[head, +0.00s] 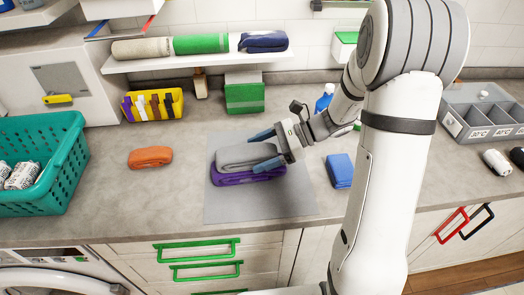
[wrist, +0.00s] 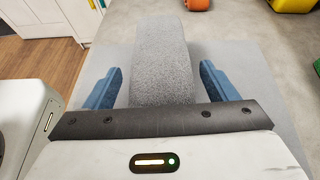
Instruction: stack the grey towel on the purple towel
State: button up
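The grey towel (head: 245,156) is folded and lies on top of the folded purple towel (head: 248,176), on a flat grey mat (head: 300,203) on the counter. My gripper (head: 264,150) is at the right end of the grey towel, with one blue finger on its far side and one on its near side. In the wrist view my gripper (wrist: 160,88) is open, with a gap between each finger and the grey towel (wrist: 162,60). The purple towel is hidden in the wrist view.
An orange folded cloth (head: 150,157) lies left of the mat, a blue one (head: 340,170) right of it. A teal basket (head: 42,165) stands at the left. A yellow bin (head: 153,106) and green box (head: 245,95) stand behind, under a shelf (head: 190,60) with rolled towels.

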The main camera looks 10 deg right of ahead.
jog(key=shift+r, duration=0.3)
jog(key=s+v, duration=0.1)
jog(key=v, duration=1)
jog(key=s+n+t+h, duration=0.1)
jog(key=s+n+h, duration=0.3)
jog(key=s+n, duration=0.1)
jog(key=s+r+n+t+h, duration=0.1)
jog(key=s+n+h, duration=0.4)
jog(key=n, duration=0.1)
jog(key=s+n+t+h, duration=0.1)
jog(key=s+n+h, duration=0.3)
jog(key=s+n, duration=0.1)
jog(key=shift+s+a+r+n+t, duration=0.15)
jog(key=shift+s+r+n+t, duration=0.2)
jog(key=shift+n, duration=0.25)
